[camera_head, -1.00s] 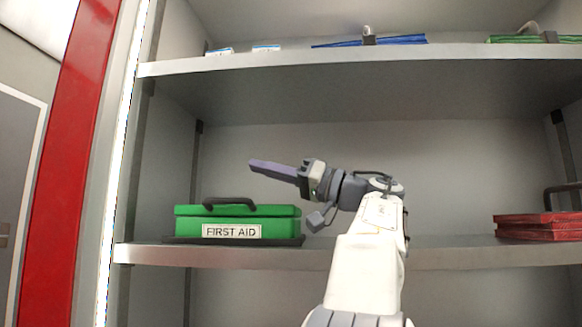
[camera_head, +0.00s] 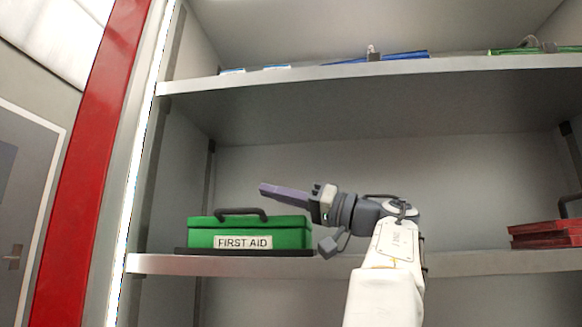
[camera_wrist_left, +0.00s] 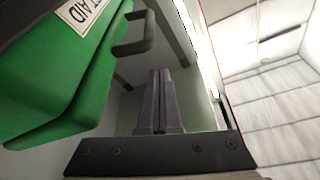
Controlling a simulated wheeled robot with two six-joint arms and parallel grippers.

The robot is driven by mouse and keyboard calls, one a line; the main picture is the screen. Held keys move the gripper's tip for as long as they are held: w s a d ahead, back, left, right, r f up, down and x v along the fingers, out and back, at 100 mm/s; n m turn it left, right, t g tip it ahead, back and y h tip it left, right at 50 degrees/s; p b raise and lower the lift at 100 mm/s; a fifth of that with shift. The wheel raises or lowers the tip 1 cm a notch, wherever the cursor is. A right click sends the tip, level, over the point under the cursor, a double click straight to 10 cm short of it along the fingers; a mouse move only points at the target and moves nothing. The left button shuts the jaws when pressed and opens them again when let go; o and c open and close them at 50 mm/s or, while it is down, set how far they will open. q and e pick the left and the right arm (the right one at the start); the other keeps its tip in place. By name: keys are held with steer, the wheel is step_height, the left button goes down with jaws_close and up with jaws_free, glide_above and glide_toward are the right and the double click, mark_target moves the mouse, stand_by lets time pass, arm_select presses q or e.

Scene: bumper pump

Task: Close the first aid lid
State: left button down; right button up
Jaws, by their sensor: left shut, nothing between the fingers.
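The green first aid box (camera_head: 290,236) sits on the middle shelf, its white "FIRST AID" label facing me and a dark handle (camera_head: 242,212) on its top. The lid looks closed or nearly closed; I cannot tell if a small gap remains. My left gripper (camera_head: 262,187) is shut and empty. It points left, just above the box's right part, and appears apart from it. In the left wrist view the shut fingers (camera_wrist_left: 160,75) are beside the box (camera_wrist_left: 75,85) and its handle (camera_wrist_left: 134,42). My right gripper is not in view.
The box stands on a dark mat (camera_head: 185,251) on the shelf (camera_head: 180,264). The upper shelf (camera_head: 330,72) is above the arm. A red case (camera_head: 545,236) lies at the far right. A red post (camera_head: 85,165) is at the left. The shelf between box and red case looks free.

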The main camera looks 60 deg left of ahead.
arm_select(q)
step_height(320, 180, up, 4)
steer(key=p, duration=0.4)
steer(key=w+a+v, duration=0.1)
steer(key=v, duration=0.9)
steer(key=shift+f, duration=0.2)
steer(key=shift+s+a, duration=0.1)
